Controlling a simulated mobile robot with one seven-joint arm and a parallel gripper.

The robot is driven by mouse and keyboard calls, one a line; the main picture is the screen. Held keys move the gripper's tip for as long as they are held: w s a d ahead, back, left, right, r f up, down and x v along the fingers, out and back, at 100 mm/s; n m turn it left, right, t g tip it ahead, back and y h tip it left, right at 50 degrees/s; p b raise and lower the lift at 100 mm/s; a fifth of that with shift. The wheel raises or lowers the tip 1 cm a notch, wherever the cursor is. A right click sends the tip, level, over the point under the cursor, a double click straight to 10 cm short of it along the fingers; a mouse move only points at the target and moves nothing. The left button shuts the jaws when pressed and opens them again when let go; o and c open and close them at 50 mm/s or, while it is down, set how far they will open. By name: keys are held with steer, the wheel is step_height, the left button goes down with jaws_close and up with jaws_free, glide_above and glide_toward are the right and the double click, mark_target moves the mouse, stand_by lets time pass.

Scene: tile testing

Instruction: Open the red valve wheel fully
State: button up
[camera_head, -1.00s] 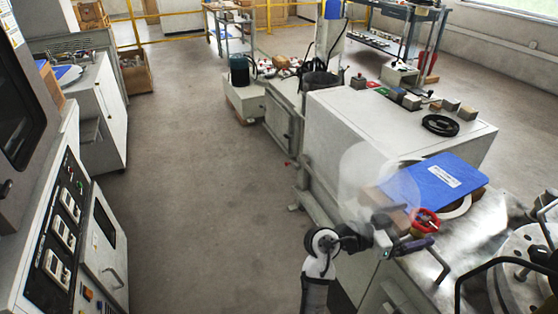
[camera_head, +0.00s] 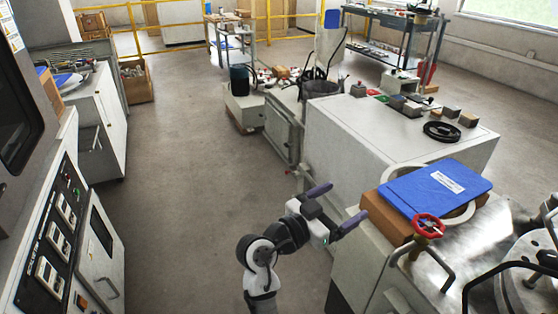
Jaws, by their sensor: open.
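The red valve wheel (camera_head: 429,226) stands on a short stem at the front left of the metal machine top. It is fully in view, just in front of a blue binder. My gripper (camera_head: 342,205) is to the left of the wheel, clear of it. Its two dark purple fingers are spread wide and point to the right, with nothing between them. How far the wheel is turned cannot be told.
The blue binder (camera_head: 436,187) lies on a brown box (camera_head: 388,219) behind the wheel. A curved metal handle (camera_head: 433,262) rises close in front of the wheel. A black bent bar (camera_head: 500,270) is at lower right. Open floor (camera_head: 200,180) lies to the left.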

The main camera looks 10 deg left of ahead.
steer(key=w+a+r+n+t+y, duration=0.1)
steer(key=a+r+n+t+y, duration=0.5)
steer(key=a, duration=0.7)
step_height(320, 180, up, 2)
steer(key=y, duration=0.2)
steer(key=shift+a+t+y, duration=0.25)
steer(key=shift+t+y, duration=0.05)
steer(key=shift+w+r, duration=0.1)
